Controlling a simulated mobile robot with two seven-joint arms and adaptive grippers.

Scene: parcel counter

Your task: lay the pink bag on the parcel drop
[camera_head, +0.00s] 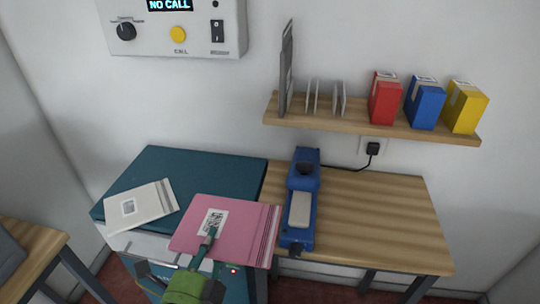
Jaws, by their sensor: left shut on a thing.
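The pink bag (254,226) bears a white printed label and has a striped right edge. My left gripper (207,243) comes in from the bottom and is shut on the bag's near edge. One finger lies over the bag near the label, and the other finger is hidden. The bag is level, over the front right part of a teal-topped unit (215,170), which seems to be the parcel drop. I cannot tell whether the bag touches it. My right gripper is not in view.
A white bag (150,204) lies on the teal top's left side. Right of the pink bag, a blue device (298,232) stands on a wooden table (390,220). The teal top's back is bare.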

